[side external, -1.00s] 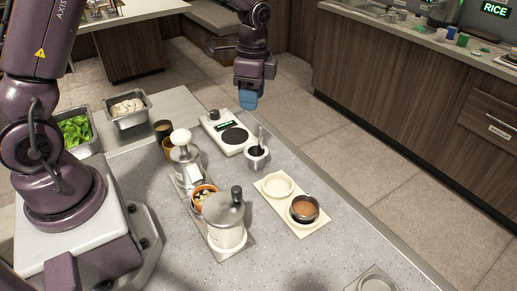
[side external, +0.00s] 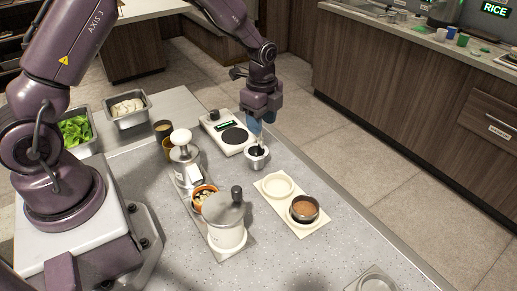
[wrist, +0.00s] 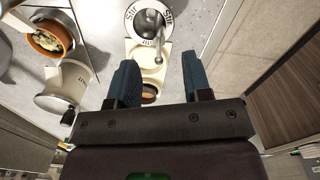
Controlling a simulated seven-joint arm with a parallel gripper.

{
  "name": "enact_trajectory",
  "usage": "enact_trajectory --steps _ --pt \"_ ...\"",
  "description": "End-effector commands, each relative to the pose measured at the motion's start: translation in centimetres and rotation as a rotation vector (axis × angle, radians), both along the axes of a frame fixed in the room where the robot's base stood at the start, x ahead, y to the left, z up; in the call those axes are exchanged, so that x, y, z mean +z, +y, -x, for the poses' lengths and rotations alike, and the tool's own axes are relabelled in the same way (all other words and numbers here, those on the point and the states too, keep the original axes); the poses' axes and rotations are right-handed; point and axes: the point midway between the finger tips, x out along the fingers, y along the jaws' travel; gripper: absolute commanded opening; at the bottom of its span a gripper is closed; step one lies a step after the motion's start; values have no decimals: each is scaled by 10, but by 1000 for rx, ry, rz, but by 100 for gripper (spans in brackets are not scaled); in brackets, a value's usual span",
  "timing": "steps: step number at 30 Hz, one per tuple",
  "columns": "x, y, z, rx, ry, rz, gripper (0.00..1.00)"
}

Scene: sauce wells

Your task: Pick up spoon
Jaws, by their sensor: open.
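The spoon (wrist: 157,46) is thin and grey and stands in a small metal cup (side external: 257,161). In the side external view its handle is mostly hidden by my blue fingers. My gripper (side external: 259,130) is right above the cup, pointing down. In the wrist view my gripper (wrist: 160,62) is open, with the spoon's rounded handle end showing in the gap between the fingertips. I cannot tell whether either finger touches the handle.
A cream tray (side external: 268,196) with a pale well and a brown sauce bowl (side external: 304,209) lies near the cup. A lidded pot (side external: 226,222) and an orange bowl (side external: 197,202) stand nearer the base. The front right counter is mostly clear.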

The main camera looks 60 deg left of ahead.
Motion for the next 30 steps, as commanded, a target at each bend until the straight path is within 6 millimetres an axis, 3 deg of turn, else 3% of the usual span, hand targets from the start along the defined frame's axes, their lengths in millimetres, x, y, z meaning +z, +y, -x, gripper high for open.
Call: enact_trajectory --steps 8,17,23,30 --pt "-41 0 1 0 3 1 45" --pt "-46 1 1 1 -1 1 45" --pt "-46 1 1 1 0 1 1" --pt "-45 1 1 1 0 1 0"
